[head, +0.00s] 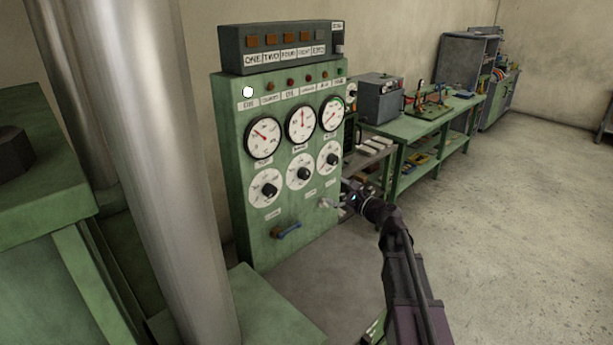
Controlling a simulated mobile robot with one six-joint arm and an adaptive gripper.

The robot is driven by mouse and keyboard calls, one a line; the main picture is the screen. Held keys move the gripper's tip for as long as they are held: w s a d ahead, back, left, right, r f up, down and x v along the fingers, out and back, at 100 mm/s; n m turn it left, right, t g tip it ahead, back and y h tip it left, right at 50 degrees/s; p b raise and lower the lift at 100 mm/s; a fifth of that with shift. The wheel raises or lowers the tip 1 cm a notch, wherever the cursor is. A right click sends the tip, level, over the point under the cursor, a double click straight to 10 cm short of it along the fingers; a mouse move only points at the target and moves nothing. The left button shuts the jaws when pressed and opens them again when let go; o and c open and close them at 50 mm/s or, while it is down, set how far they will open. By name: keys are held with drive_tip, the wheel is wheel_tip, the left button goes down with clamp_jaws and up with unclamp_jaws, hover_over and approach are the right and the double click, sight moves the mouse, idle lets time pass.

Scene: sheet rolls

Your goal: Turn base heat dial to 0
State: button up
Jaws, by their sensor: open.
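A green control cabinet (290,225) stands in the middle of the head view. Its front carries three round white dials with black knobs: a left dial (264,188), a middle dial (300,172) and a right dial (328,158). The labels are too small to read, so I cannot tell which is the base heat dial, nor its exact setting. My gripper (346,197) is open, in front of the cabinet's lower right side, below and to the right of the right dial. It appears apart from all three knobs, and its fingertips are small and hard to make out.
A large metal cylinder (160,150) stands at left. A green workbench (415,150) runs behind at right. The floor (500,240) at right is clear.

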sight(307, 175)
drive_tip(key=x, duration=1.3)
drive_tip(key=shift+w+a, duration=0.1)
drive_tip(key=shift+a, duration=0.1)
drive_tip(key=c, duration=1.1)
